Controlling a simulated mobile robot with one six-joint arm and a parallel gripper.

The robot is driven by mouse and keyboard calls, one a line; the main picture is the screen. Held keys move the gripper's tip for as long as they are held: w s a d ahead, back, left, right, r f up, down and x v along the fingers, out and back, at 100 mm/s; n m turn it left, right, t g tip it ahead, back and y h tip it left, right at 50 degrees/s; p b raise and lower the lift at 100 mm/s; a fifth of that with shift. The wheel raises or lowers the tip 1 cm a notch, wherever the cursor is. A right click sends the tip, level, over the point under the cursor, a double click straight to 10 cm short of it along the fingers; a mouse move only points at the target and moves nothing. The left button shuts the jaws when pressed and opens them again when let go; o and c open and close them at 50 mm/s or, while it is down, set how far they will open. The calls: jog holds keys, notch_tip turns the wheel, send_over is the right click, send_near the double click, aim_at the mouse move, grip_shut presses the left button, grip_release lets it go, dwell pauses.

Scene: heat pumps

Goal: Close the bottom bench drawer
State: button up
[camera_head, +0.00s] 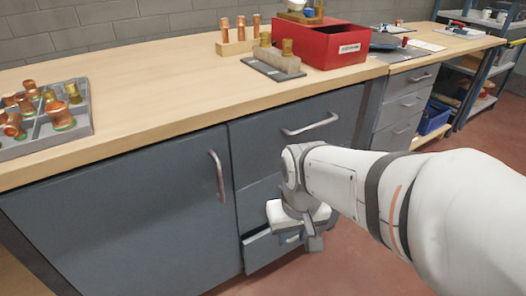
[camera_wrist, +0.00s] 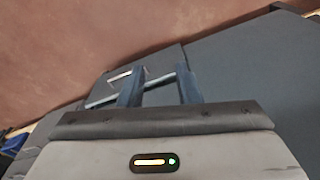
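The grey bench has a stack of drawers to the right of a cabinet door. The bottom bench drawer (camera_head: 263,254) is partly open; a pale strip shows along its top edge at the left. My gripper (camera_head: 303,242) is low in front of it and hides part of its front and handle. In the wrist view, my gripper's two dark fingers (camera_wrist: 159,88) are apart, with nothing clearly clamped between them. A metal bar handle (camera_wrist: 100,103) runs just beyond or between the fingertips; I cannot tell whether they touch it.
The top drawer (camera_head: 260,135) appears shut, with a bar handle (camera_head: 310,125). The cabinet door (camera_head: 120,220) at left is shut. A grey tray (camera_head: 83,118) of copper fittings and a red box (camera_head: 330,48) stand on the worktop. Reddish floor (camera_head: 350,265) is open in front.

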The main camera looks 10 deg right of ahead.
jog(key=w+d+f+m+y+p, duration=0.1)
jog(key=w+f+m+y+p, duration=0.1)
jog(key=w+f+m+y, duration=0.8)
jog(key=w+f+m+y+p, duration=0.25)
jog(key=w+m, duration=0.45)
jog(key=m, duration=0.8)
jog(key=w+d+f+m+t+h+p, duration=0.1)
jog(key=d+f+m+t+h, duration=0.3)
jog(key=d+f+m+t, duration=0.65)
jog(key=w+d+f+m+t+h+p, duration=0.1)
jog(key=d+f+m+t+h, duration=0.45)
jog(key=f+m, duration=0.95)
jog(key=w, duration=0.2)
jog(key=w+g+y+b, duration=0.1)
jog(key=w, duration=0.1)
jog(key=w+a+f+g+y, duration=0.1)
jog(key=w, duration=0.1)
jog(key=shift+w+a, duration=0.1)
